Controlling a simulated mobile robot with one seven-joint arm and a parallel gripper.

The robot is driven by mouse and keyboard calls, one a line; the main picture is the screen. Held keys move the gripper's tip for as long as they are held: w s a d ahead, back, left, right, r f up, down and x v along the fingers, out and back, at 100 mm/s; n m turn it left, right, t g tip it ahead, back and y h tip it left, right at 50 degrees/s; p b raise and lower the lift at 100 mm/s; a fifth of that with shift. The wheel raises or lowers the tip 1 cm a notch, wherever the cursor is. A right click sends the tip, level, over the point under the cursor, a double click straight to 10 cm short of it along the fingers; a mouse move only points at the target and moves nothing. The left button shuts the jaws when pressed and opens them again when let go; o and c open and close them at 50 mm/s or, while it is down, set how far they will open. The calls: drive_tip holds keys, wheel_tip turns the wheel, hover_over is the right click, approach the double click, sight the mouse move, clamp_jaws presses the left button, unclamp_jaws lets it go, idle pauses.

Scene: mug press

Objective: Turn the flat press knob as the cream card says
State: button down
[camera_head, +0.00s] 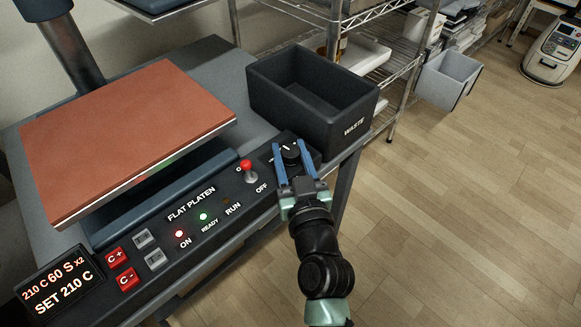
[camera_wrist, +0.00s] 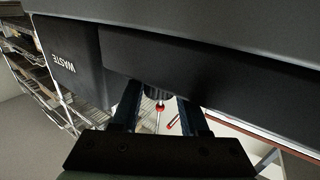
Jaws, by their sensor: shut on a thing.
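The black round knob (camera_head: 291,153) sits at the right end of the flat platen's control panel (camera_head: 213,203), beside the lever and the OFF label. My gripper (camera_head: 290,160) has its two blue fingers on either side of the knob and is shut on it. In the wrist view the dark knob (camera_wrist: 158,92) shows between the fingers, partly hidden. The marks around the knob are too small and covered to read. The display (camera_head: 60,284) reads 210 C, 60 S x2, SET 210 C. No cream card can be made out.
A black WASTE bin (camera_head: 350,125) stands just behind the knob. A red-tipped lever (camera_head: 247,168) is close to its left. The red-brown platen (camera_head: 125,135) overhangs the left side. Red C+ (camera_head: 116,257) and C- (camera_head: 127,279) buttons lie farther left.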

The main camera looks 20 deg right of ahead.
drive_tip(key=shift+f+n+y+b, duration=0.3)
drive_tip(key=shift+n+y+b, duration=0.75)
drive_tip(key=shift+b, duration=1.7)
drive_tip(key=n+y+b, duration=0.1)
drive_tip(key=y+b, duration=0.2)
drive_tip(key=b, duration=0.1)
drive_tip(key=shift+r+n+y, duration=0.1)
drive_tip(key=shift+n+y, duration=0.15)
drive_tip(key=n+y+b, duration=0.2)
drive_tip(key=y, duration=0.1)
drive_tip(key=shift+d+r+b, duration=0.1)
drive_tip(key=shift+b, duration=0.25)
drive_tip(key=shift+r+n+g+y+b, duration=0.1)
drive_tip(key=shift+n+g+y+b, duration=0.3)
drive_tip(key=shift+n+g+y, duration=0.45)
drive_tip(key=shift+n+g+y+b, duration=0.3)
drive_tip(key=shift+n+y, duration=0.25)
drive_tip(key=shift+y, duration=0.6)
drive_tip(key=shift+c, duration=2.1)
unclamp_jaws()
